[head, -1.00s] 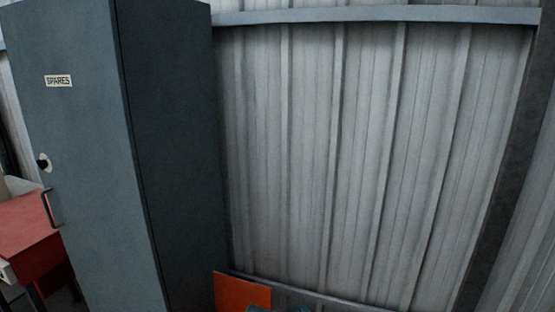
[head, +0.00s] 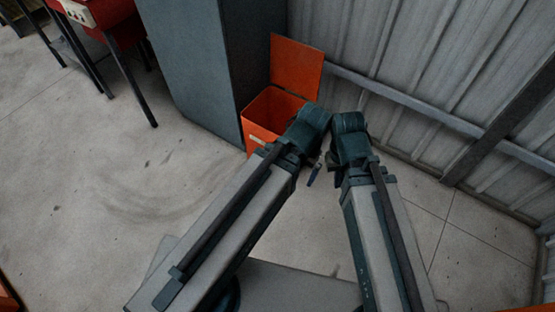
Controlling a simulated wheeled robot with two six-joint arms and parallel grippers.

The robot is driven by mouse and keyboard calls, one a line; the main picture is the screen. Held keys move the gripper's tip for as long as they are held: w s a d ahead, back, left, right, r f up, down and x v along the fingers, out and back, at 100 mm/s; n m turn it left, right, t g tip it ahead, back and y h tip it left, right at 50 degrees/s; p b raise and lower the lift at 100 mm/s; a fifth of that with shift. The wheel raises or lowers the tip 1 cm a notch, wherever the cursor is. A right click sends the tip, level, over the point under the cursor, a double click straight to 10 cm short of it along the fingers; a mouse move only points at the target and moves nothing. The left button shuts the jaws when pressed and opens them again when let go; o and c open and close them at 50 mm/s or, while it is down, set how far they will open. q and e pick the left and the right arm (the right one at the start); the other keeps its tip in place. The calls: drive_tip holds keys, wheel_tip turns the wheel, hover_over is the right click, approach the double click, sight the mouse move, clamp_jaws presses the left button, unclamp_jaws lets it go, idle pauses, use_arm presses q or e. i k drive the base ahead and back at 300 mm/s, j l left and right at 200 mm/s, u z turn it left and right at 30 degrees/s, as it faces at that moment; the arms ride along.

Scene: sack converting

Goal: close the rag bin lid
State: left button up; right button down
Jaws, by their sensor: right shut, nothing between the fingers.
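The orange rag bin (head: 268,111) stands on the floor beside the grey cabinet, near the corrugated wall. Its orange lid (head: 296,66) is open and stands up at the back of the bin. My left forearm covers the bin's right front part. My right gripper (head: 316,172) shows small between the two forearms, shut and empty, to the right of the bin and nearer to me. It appears apart from the lid. My left gripper is hidden behind its own arm.
The tall grey cabinet (head: 196,62) stands directly left of the bin. The corrugated wall (head: 420,70) with a low rail is behind and to the right. A red machine (head: 100,12) on dark legs is at the upper left. The floor (head: 90,200) at left is clear.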

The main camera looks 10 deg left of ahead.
sight(296, 67)
drive_tip(key=k, duration=0.1)
drive_tip(key=i+j, duration=1.05)
drive_tip(key=i+l+z, duration=0.05)
drive_tip(key=i, duration=0.1)
